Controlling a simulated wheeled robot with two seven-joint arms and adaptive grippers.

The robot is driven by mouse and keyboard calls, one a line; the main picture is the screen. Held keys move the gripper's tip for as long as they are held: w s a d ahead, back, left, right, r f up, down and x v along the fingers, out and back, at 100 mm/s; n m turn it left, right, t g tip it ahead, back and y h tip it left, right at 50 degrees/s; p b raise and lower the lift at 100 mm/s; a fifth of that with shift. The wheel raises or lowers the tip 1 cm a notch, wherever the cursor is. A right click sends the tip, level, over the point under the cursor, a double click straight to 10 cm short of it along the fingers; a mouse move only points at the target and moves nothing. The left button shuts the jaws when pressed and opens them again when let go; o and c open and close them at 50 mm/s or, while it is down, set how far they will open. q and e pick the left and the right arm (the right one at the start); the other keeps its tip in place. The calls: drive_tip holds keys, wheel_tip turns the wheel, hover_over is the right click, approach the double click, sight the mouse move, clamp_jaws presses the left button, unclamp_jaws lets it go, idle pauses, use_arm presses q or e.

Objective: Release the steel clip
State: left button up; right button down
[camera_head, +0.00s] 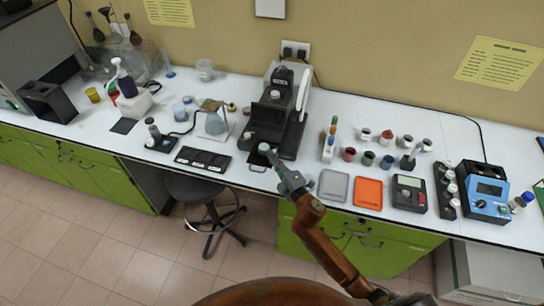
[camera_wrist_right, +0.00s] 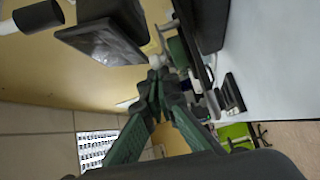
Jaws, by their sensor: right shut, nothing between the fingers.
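My right gripper (camera_head: 272,157) reaches up from the lower right to the front of a black bench instrument (camera_head: 287,107) with a white side part. Its green fingers (camera_wrist_right: 157,82) are closed together, with nothing seen between them. A small pale round knob (camera_head: 263,147) shows right by the fingertips; a whitish round piece (camera_wrist_right: 157,61) also shows just beyond them in the right wrist view. I cannot tell whether the fingers touch it. I cannot make out the steel clip for certain; it is too small or hidden by the gripper. My left gripper is not in view.
To the right are a grey tray (camera_head: 333,186), an orange tray (camera_head: 368,193), several small jars and a blue meter (camera_head: 487,190). A stool (camera_head: 207,190) stands below the bench.

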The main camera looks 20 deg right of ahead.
sight(275, 151)
drive_tip(key=shift+s+d, duration=0.15)
drive_tip(key=shift+d, duration=0.05)
idle(0.5)
drive_tip(key=d+n+g+y, duration=0.1)
drive_tip(key=y, duration=0.1)
drive_tip(key=d+n+g+y+p, duration=0.1)
drive_tip(key=n+y, duration=0.1)
drive_tip(key=d+n+y, duration=0.1)
drive_tip(key=y, duration=0.1)
drive_tip(key=shift+s+d+g+y+p, duration=0.3)
drive_tip(key=shift+s+g, duration=0.1)
drive_tip(key=shift+w+d, duration=0.15)
drive_tip(key=shift+d, duration=0.5)
drive_tip(key=shift+w+d, duration=0.15)
drive_tip(key=shift+d, duration=0.45)
drive_tip(key=shift+a, duration=0.1)
